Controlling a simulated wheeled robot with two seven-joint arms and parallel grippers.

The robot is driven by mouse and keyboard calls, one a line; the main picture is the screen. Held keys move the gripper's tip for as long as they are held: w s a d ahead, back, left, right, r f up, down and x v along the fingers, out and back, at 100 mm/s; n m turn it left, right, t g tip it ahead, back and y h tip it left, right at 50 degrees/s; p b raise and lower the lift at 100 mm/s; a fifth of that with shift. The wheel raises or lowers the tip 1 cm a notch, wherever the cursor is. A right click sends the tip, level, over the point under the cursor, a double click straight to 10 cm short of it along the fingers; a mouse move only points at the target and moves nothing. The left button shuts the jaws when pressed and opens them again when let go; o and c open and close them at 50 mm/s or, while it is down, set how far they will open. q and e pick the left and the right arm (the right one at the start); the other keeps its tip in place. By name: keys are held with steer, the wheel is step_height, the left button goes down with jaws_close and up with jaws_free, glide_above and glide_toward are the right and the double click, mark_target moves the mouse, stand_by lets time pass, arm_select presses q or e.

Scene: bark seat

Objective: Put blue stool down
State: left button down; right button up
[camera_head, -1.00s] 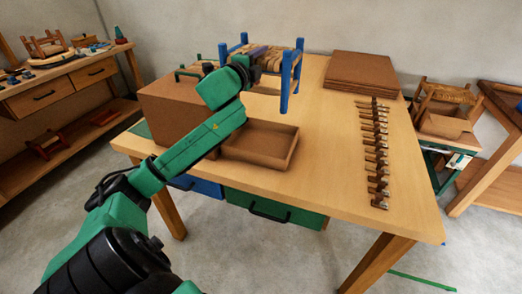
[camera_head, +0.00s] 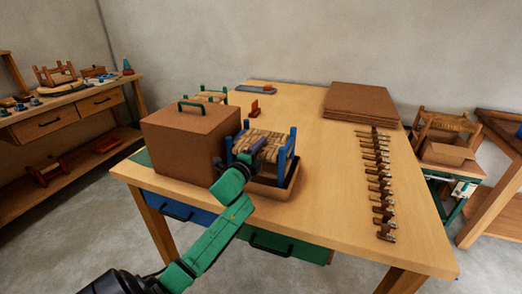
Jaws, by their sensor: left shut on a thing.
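The blue stool (camera_head: 283,160), with blue legs and a woven tan seat, is upright at the middle of the workbench (camera_head: 325,185). It is over or in the shallow brown tray (camera_head: 280,193); I cannot tell whether its legs touch the tray floor. My left gripper (camera_head: 250,157) is shut on the stool at its near side, and the fingertips are partly hidden against it. My green arm covers part of the tray. My right gripper is not in view.
A large brown box (camera_head: 185,138) with a green handle stands just left of the stool. A green-legged stool (camera_head: 210,97) is behind it. Flat brown boards (camera_head: 362,103) lie at the back right. Several clamp-like pieces (camera_head: 378,180) line the right side. The bench between is clear.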

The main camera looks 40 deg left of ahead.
arm_select(q)
steer(key=c, duration=0.6)
jaws_free()
steer(key=o, duration=0.3)
steer(key=shift+r, duration=0.2)
steer(key=b+v, duration=0.1)
steer(key=v, duration=1.1)
